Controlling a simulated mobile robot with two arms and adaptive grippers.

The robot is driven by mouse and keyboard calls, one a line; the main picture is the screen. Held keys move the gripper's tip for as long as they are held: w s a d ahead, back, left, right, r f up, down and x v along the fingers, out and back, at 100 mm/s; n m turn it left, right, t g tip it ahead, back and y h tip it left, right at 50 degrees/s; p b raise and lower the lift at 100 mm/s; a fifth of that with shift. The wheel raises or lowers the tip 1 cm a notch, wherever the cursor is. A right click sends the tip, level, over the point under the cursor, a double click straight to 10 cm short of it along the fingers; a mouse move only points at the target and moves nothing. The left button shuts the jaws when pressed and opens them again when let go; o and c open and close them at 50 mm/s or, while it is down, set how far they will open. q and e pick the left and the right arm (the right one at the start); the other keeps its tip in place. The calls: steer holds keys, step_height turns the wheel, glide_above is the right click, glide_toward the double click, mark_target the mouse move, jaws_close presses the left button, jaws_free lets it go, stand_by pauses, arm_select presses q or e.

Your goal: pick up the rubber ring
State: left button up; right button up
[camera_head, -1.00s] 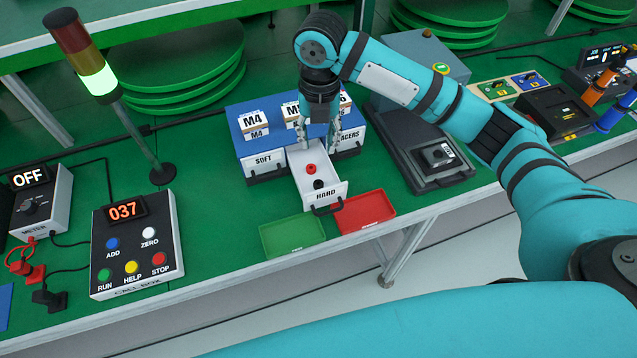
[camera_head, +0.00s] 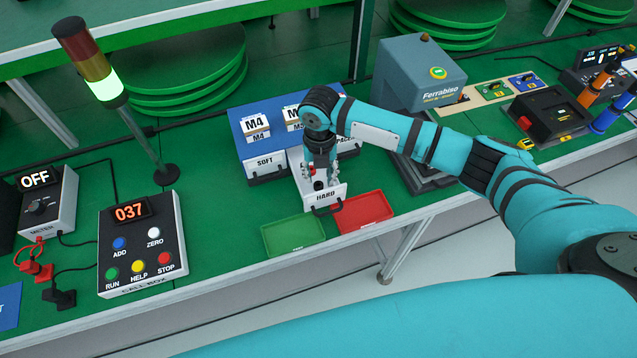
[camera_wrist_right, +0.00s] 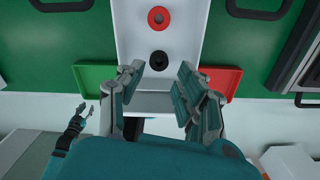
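The white drawer marked HARD (camera_head: 325,196) is pulled out of the blue cabinet. A red ring (camera_wrist_right: 158,17) and a black ring (camera_wrist_right: 158,61) lie in it, apart, in the right wrist view. The task does not say which colour. My right gripper (camera_wrist_right: 160,75) is open and empty, pointing down over the drawer, with the black ring showing between its fingers. In the head view the right gripper (camera_head: 320,182) largely hides the rings. My left gripper (camera_wrist_right: 84,111) shows small at the lower left of the right wrist view; its opening is unclear.
A green tray (camera_head: 293,236) and a red tray (camera_head: 362,212) lie in front of the drawer. The blue cabinet (camera_head: 240,125) has closed drawers on both sides. A call box (camera_head: 140,245) stands left, and a grey-blue machine (camera_head: 415,75) stands right.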

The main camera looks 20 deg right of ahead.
mark_target(319, 185)
step_height(319, 185, down, 4)
steer(key=shift+w+a+p, duration=0.1)
steer(key=shift+p, duration=0.3)
steer(key=c, duration=0.5)
steer(key=shift+o, duration=0.2)
steer(key=shift+r, duration=0.15)
steer(key=shift+c, duration=0.2)
